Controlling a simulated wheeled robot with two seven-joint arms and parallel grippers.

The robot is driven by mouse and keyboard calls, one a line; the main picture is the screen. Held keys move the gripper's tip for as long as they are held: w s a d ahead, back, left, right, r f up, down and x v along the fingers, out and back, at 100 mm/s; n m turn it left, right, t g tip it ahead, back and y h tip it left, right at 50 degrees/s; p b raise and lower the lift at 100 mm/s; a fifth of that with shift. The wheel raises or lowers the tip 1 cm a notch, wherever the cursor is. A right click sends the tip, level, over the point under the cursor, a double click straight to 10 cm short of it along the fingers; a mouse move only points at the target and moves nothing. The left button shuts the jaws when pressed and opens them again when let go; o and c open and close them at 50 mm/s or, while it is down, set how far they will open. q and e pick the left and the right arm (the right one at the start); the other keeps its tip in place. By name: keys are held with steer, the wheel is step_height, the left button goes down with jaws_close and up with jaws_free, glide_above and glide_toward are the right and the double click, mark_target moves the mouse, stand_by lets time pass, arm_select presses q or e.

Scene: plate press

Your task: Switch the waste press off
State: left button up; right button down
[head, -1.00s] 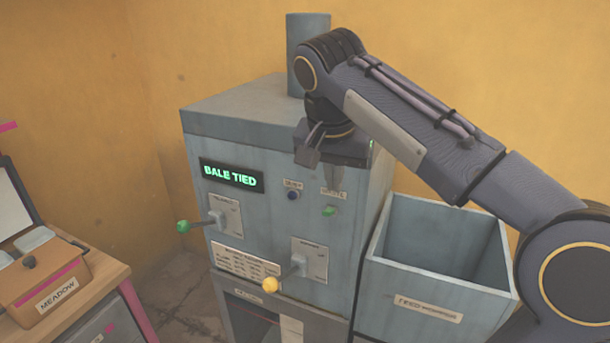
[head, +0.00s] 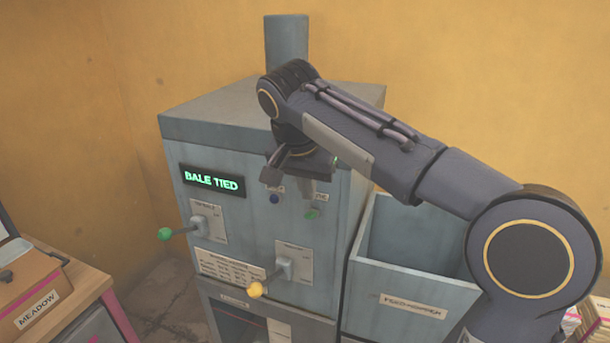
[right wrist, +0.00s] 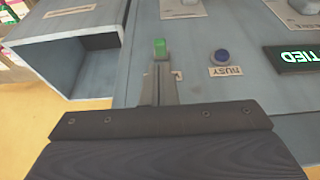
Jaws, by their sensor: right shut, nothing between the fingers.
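The waste press (head: 225,265) is a grey cabinet with a lit green "BALE TIED" display (head: 212,181). A small green switch (head: 312,214) sits on the upper right of its front; it also shows in the right wrist view (right wrist: 159,47). A blue round "BUSY" lamp or button (head: 274,199) is beside it. My right gripper (head: 309,190) is shut and empty, just above the green switch in the head view. In the right wrist view its fingertips (right wrist: 158,72) lie close below the switch in the picture; I cannot tell whether they touch it. My left gripper is out of view.
A green-knobbed lever (head: 166,233) and a yellow-knobbed lever (head: 256,289) stick out from the front. The open feed hopper (head: 412,307) is on the press's right. A table with a "MEADOW" box (head: 38,308) stands at the left.

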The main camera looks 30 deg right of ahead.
mark_target(312, 212)
steer(key=shift+x, duration=1.85)
